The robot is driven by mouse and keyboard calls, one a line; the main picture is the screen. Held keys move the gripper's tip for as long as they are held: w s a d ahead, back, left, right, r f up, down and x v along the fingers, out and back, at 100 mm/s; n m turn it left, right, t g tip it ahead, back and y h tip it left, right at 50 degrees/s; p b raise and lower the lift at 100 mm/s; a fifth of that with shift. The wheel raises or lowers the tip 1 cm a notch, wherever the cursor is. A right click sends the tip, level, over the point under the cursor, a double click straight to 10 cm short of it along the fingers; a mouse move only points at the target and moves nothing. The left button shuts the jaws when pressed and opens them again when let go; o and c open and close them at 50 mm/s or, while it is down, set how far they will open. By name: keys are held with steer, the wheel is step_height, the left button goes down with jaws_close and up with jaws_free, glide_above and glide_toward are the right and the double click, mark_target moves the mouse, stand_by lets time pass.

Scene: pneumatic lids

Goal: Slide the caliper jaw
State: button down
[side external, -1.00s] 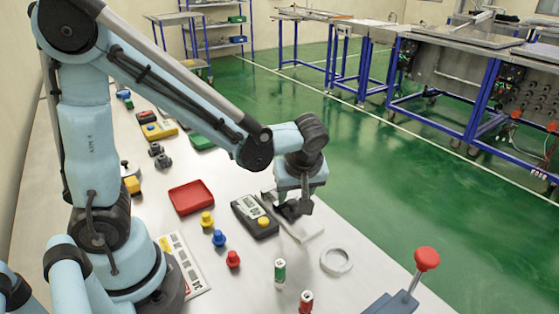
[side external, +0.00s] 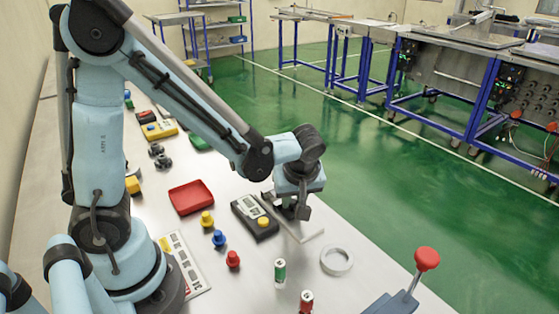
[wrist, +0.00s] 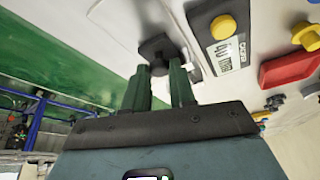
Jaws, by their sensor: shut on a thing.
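The caliper (side external: 303,230) lies on the table as a flat pale silver strip, right of a dark display unit (side external: 252,207) with a yellow button. My gripper (side external: 292,211) is low over the strip's far part, shut on its dark jaw knob. In the wrist view, my gripper's two dark fingers (wrist: 165,88) stand on either side of the dark knob (wrist: 157,52). The display unit (wrist: 224,40) is to their right there, its digits too small to read surely. My gripper hides part of the jaw and strip.
A red tray (side external: 191,197) and yellow, blue and red knobs (side external: 219,238) lie to the left. A grey ring (side external: 336,261), small cylinders (side external: 280,272) and a red-topped lever (side external: 427,259) are toward the front. The table's right edge is close to the caliper.

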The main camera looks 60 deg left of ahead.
steer(key=shift+d, duration=1.55)
steer(key=c, duration=0.9)
jaws_free()
steer(key=shift+c, duration=0.2)
steer(key=v, duration=1.2)
